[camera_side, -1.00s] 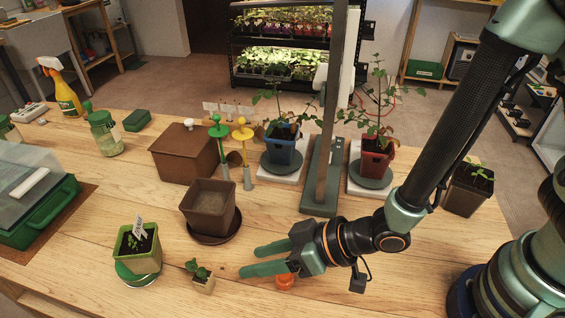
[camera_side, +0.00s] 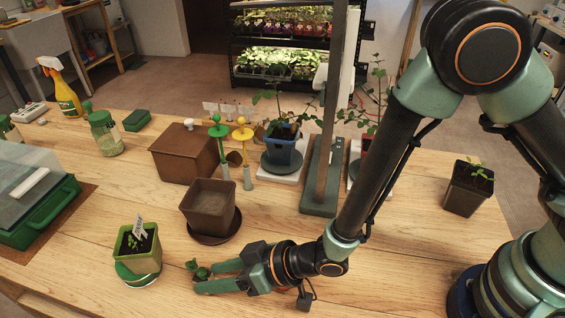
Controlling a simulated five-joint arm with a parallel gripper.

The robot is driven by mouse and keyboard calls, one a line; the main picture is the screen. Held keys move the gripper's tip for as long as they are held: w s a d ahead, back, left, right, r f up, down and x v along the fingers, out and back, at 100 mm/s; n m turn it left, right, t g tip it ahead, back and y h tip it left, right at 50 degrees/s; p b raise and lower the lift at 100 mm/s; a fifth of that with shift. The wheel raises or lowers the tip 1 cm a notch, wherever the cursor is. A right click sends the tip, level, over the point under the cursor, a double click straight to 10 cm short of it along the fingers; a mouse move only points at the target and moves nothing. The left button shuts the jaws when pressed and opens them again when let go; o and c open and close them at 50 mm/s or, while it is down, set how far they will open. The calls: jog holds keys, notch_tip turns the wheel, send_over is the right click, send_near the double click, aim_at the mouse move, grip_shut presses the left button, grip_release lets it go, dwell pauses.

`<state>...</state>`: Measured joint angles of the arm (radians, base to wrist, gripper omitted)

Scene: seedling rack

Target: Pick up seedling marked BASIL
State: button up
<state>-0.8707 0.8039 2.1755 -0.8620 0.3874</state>
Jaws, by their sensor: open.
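To the left, a green pot (camera_side: 150,262) holds another seedling with a white tag (camera_side: 139,229); the lettering on the tag is too small to read surely.
An empty brown pot (camera_side: 208,217) on a dark saucer stands behind my gripper. A dark grey post on a base (camera_side: 319,205) rises behind my arm. A blue pot (camera_side: 281,153) and a dark pot (camera_side: 468,193) stand farther back. The front right table is fairly clear.

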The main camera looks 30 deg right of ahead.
aim_at(210, 277)
jog(key=shift+x, duration=1.7)
grip_shut()
jog(key=shift+r, duration=0.1)
